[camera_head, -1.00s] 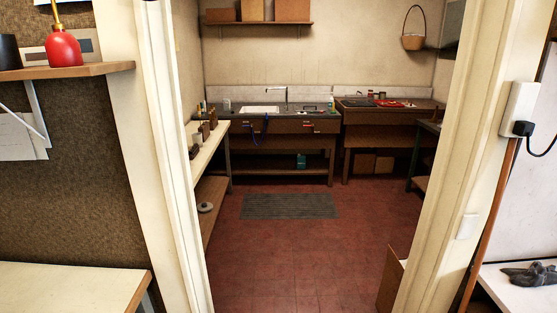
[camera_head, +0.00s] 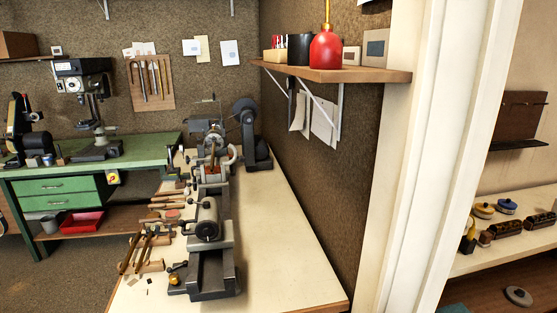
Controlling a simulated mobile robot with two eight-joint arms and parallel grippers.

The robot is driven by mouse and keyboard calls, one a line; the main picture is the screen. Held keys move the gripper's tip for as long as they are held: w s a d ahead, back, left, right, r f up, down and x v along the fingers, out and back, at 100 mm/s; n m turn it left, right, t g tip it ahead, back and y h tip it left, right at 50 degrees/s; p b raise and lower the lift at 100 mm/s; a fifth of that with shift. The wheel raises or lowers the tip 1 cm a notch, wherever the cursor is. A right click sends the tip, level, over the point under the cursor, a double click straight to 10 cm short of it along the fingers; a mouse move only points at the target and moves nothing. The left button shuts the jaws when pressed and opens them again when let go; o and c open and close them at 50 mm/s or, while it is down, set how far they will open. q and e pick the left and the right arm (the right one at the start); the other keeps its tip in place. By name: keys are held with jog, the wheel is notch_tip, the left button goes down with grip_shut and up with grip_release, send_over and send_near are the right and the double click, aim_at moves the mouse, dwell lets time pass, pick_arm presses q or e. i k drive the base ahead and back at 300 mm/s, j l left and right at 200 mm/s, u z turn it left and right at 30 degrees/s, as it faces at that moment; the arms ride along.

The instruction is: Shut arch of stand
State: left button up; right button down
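I cannot pick out with certainty the stand or its arch. A grey lathe (camera_head: 212,262) stands on the white bench, running away from me. Its tailstock (camera_head: 207,222) is near and its headstock is at the far end. Between them a light grey, curved, ring-like part (camera_head: 233,154) shows around the middle of the lathe. It is too small to tell whether it is open or shut. Neither of my grippers is in view.
The white bench (camera_head: 285,235) has bare room right of the lathe; hand tools lie on its left. A shelf (camera_head: 370,76) with a red oil can (camera_head: 326,48) juts out above. A green workbench (camera_head: 120,160) with a drill press (camera_head: 88,95) stands behind. A doorway frame (camera_head: 425,150) is at right.

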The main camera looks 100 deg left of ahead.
aim_at(235, 157)
jog(key=i+u, duration=0.1)
jog(key=u, duration=1.55)
